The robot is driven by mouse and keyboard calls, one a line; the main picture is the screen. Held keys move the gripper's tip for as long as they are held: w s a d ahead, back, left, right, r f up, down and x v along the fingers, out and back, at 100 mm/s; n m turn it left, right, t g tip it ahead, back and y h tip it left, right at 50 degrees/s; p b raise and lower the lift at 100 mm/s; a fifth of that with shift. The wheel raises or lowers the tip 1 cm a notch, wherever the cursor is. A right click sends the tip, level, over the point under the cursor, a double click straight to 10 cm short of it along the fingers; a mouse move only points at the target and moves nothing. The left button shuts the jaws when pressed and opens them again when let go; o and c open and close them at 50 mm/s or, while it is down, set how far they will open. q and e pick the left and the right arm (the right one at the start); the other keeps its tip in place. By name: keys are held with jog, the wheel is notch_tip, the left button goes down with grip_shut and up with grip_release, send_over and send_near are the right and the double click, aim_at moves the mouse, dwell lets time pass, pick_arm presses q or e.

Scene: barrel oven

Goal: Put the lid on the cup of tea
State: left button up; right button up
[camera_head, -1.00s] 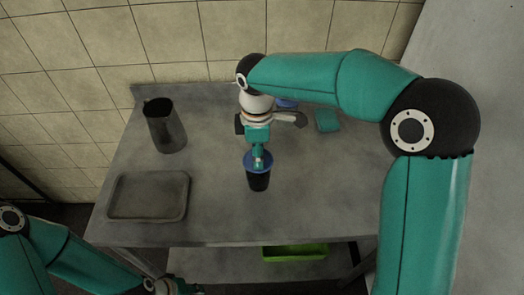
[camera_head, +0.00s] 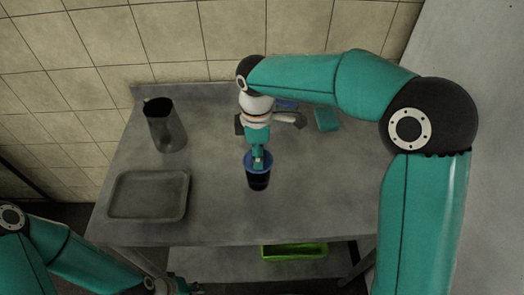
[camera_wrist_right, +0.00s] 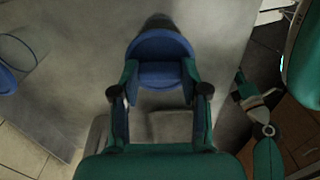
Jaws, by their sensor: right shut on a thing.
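A dark cup (camera_head: 258,182) stands upright on the grey table. A blue lid (camera_head: 249,163) is at its top, held by my right gripper (camera_head: 258,163). In the right wrist view the lid (camera_wrist_right: 160,47) sits between the two fingers of my right gripper (camera_wrist_right: 160,82), which is shut on it. The lid hides the cup's mouth, so I cannot tell whether it is seated on the rim or just above it. My left gripper (camera_head: 188,288) is partly cut off at the bottom edge, away from the cup, and its fingers are unclear.
A dark metal jug (camera_head: 168,130) stands at the back left of the table (camera_head: 225,215). An empty grey tray (camera_head: 150,215) lies front left. A green bin (camera_head: 294,251) sits on the lower shelf.

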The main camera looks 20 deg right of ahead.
jog(key=o, duration=0.8)
jog(key=shift+o, duration=0.8)
jog(key=o, duration=0.3)
jog(key=shift+w, duration=0.1)
jog(key=shift+r+p, duration=3.1)
jog(key=shift+r, duration=0.4)
